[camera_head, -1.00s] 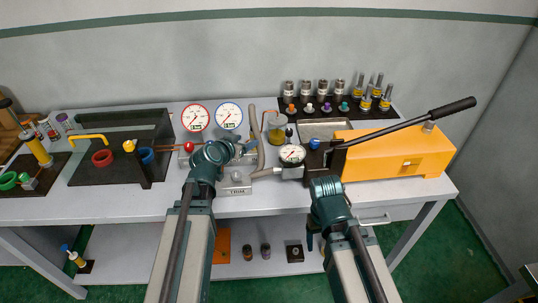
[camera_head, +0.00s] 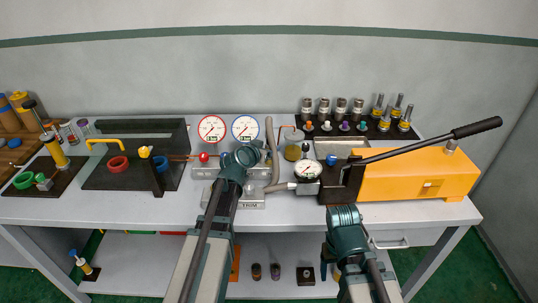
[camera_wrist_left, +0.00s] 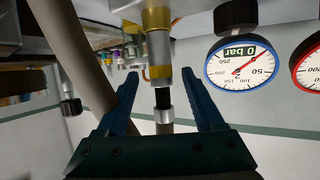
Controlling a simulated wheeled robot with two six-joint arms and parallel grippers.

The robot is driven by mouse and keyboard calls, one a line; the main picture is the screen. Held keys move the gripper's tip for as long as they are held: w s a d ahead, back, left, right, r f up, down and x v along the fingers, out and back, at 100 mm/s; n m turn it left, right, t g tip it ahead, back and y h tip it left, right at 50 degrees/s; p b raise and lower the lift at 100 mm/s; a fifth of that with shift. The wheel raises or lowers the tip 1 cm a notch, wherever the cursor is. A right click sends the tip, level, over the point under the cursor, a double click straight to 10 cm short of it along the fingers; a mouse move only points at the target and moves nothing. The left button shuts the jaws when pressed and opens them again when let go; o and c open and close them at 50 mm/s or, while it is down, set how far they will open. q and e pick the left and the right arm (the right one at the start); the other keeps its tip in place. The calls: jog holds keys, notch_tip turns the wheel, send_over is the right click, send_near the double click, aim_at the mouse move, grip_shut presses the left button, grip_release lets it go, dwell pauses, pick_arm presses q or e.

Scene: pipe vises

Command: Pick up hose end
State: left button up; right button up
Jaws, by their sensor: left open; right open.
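The hose (camera_wrist_left: 80,55) passes left of the fingers there. My right gripper (camera_head: 344,216) is at the bench's front edge, fingers mostly hidden.
A yellow pump (camera_head: 415,178) with a long black lever (camera_head: 440,140) fills the right side. A round gauge (camera_head: 307,171) and a jar (camera_head: 292,145) stand near the hose. Several fittings stand in a rear rack (camera_head: 345,130). A dark vise (camera_head: 130,165) is at left.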

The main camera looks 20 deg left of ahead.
pick_arm(q)
jog(key=b+x, duration=0.1)
jog(key=x, duration=0.1)
jog(key=f+b+x, duration=0.1)
jog(key=x, duration=0.2)
jog(key=shift+s+a+r+b, duration=0.1)
jog(key=shift+s+a+b, duration=0.1)
jog(key=shift+b, duration=0.1)
jog(key=shift+d+r, duration=0.1)
jog(key=shift+w, duration=0.15)
jog(key=c, duration=0.4)
grip_shut()
